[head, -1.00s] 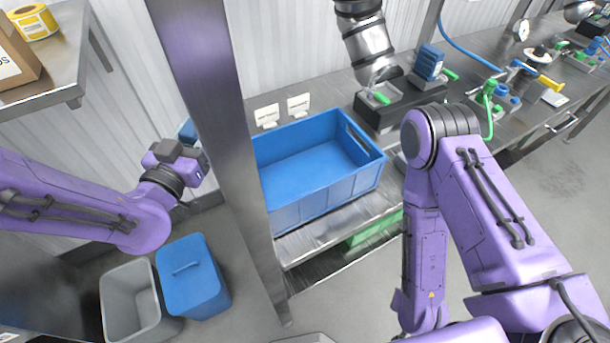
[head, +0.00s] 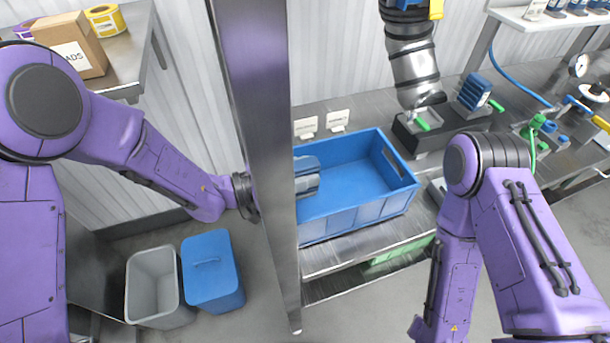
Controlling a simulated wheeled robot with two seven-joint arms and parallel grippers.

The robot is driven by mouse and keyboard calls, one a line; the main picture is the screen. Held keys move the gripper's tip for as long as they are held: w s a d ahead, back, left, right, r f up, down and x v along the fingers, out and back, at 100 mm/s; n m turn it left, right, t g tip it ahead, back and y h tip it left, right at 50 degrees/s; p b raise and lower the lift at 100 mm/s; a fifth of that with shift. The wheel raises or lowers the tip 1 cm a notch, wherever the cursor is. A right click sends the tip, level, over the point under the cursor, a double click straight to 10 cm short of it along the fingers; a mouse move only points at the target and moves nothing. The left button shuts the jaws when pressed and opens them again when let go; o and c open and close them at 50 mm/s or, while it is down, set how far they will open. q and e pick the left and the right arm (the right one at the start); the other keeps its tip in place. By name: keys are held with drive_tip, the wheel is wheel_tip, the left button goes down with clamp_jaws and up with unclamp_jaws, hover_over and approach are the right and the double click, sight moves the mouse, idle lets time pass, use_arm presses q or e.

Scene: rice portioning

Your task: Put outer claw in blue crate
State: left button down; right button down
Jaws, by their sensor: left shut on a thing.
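The blue crate (head: 357,219) sits on the metal bench behind the upright post, its inside open to view. My left arm reaches in from the left and passes behind the post. My left gripper (head: 307,184) shows as a grey shape just right of the post, over the crate's left part. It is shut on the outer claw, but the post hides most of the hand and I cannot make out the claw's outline. Whether the claw touches the crate floor cannot be told. My right arm is at the right; its gripper is out of view.
The metal post (head: 265,130) stands in front of the crate's left end. A grey bin (head: 153,290) and a blue lidded bin (head: 212,275) stand on the floor at lower left. A black fixture (head: 440,130) is right of the crate. The crate's right part is clear.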

use_arm(q)
drive_tip(key=shift+s+f, duration=0.1)
drive_tip(key=shift+f, duration=0.65)
drive_tip(key=shift+f, duration=0.1)
drive_tip(key=shift+f+b, duration=0.55)
drive_tip(key=c, duration=0.6)
unclamp_jaws()
drive_tip(key=shift+s, duration=0.15)
